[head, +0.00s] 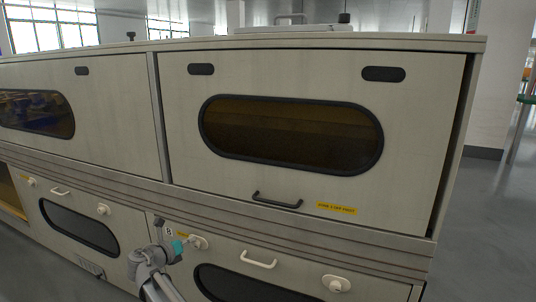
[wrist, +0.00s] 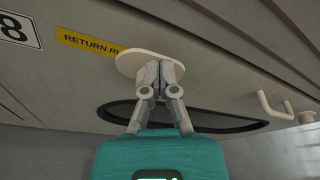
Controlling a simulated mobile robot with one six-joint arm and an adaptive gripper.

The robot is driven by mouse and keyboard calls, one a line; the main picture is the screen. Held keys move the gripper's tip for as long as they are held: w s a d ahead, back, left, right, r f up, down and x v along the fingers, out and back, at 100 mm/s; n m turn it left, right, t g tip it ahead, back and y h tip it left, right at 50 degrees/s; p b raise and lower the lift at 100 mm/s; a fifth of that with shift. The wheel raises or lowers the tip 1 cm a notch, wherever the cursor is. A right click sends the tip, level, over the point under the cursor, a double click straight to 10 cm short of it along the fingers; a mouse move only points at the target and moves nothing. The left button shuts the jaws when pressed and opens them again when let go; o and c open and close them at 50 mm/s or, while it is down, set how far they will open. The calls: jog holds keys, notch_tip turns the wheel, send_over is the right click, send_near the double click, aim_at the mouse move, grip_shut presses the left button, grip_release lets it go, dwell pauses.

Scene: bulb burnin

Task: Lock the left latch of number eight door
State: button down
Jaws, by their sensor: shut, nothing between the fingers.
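The number eight door is the lower door with an "8" plate (wrist: 18,29) at its upper left. The plate also shows small in the head view (head: 168,232). The left latch (head: 200,243) is a pale oval piece near that corner. In the wrist view its oval plate (wrist: 126,62) sits right behind my fingertips. My gripper (wrist: 159,68) is shut and empty, its tips at the latch; I cannot tell if they touch. The fingers hide the latch's middle, so its turn is unclear. The head view shows my gripper (head: 189,243) there too.
A yellow "RETURN" label (wrist: 88,44) lies left of the latch. The door has a pale handle (head: 258,260), a dark oval window (head: 240,285) and a right latch (head: 336,284). A large upper door with a black handle (head: 277,201) is above.

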jog(key=shift+w+a+f, duration=0.2)
jog(key=shift+a+f, duration=0.1)
jog(key=shift+a, duration=0.2)
jog(key=shift+w+a+f+b, duration=0.1)
jog(key=shift+a+f+b, duration=0.2)
jog(key=shift+b, duration=0.2)
dwell(0.8)
jog(key=shift+w+a+r, duration=0.15)
jog(key=shift+a+r, duration=0.1)
jog(key=shift+a, duration=0.05)
dwell(0.4)
jog(key=shift+s+d+f+v, duration=0.1)
jog(key=shift+f+v, duration=0.1)
jog(key=shift+v, duration=0.75)
jog(key=shift+s+d+f+v, duration=0.1)
jog(key=shift+f+v, duration=0.1)
jog(key=shift+v, duration=0.8)
jog(key=shift+s+d+f+v, duration=0.1)
jog(key=shift+f+v, duration=0.1)
jog(key=shift+v, duration=0.75)
jog(key=shift+p, duration=0.3)
jog(key=shift+s+d+r+p, duration=0.55)
jog(key=shift+s+d, duration=0.2)
jog(key=shift+s, duration=0.15)
jog(key=shift+w, duration=0.15)
